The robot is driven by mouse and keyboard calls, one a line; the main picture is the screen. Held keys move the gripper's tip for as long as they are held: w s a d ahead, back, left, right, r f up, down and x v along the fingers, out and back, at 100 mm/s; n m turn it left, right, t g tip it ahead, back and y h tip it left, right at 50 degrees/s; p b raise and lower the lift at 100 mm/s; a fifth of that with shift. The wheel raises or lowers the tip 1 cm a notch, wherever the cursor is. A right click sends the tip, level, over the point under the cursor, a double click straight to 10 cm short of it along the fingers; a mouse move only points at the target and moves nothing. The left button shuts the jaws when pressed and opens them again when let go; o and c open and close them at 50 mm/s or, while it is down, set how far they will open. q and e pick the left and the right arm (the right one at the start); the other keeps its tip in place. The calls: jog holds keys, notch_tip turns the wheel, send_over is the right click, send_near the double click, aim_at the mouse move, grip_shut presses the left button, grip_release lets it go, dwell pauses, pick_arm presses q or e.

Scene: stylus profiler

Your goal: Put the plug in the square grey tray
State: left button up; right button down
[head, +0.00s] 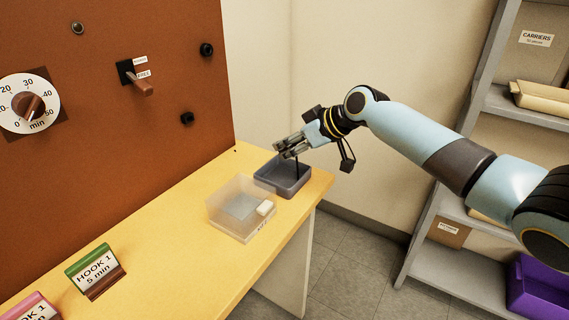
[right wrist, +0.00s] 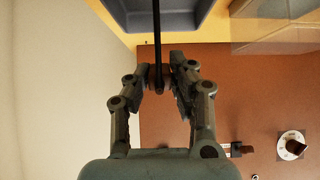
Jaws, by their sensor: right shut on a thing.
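The square grey tray (head: 275,189) sits at the far right end of the yellow bench. My right gripper (head: 291,147) is above this tray, reaching in from the right. It is shut on a thin dark rod-like thing, which seems to be the plug (head: 297,166). The plug hangs down from the fingers toward the tray; I cannot tell whether its lower end touches the floor of the tray. In the right wrist view the plug (right wrist: 157,35) is a black stem between the fingertips (right wrist: 158,78), with the grey tray (right wrist: 190,20) beyond it. My left gripper is out of view.
The brown panel (head: 130,80) with a dial (head: 29,103), a lever (head: 140,84) and black knobs rises behind the bench. Grey shelves (head: 482,140) stand at right.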

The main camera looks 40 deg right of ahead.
jog(key=shift+s+a+r, duration=0.1)
jog(key=shift+s+r, duration=0.05)
jog(key=shift+r, duration=0.05)
jog(key=shift+f, duration=0.1)
notch_tip(320, 180, down, 7)
jog(key=b, duration=0.5)
jog(key=shift+f+b, duration=0.2)
jog(key=shift+b, duration=0.2)
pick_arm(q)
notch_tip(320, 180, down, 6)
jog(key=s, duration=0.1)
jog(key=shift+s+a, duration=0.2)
pick_arm(e)
jog(key=c, duration=1.1)
grip_release()
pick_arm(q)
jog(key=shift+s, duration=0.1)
pick_arm(e)
jog(key=shift+c, duration=0.3)
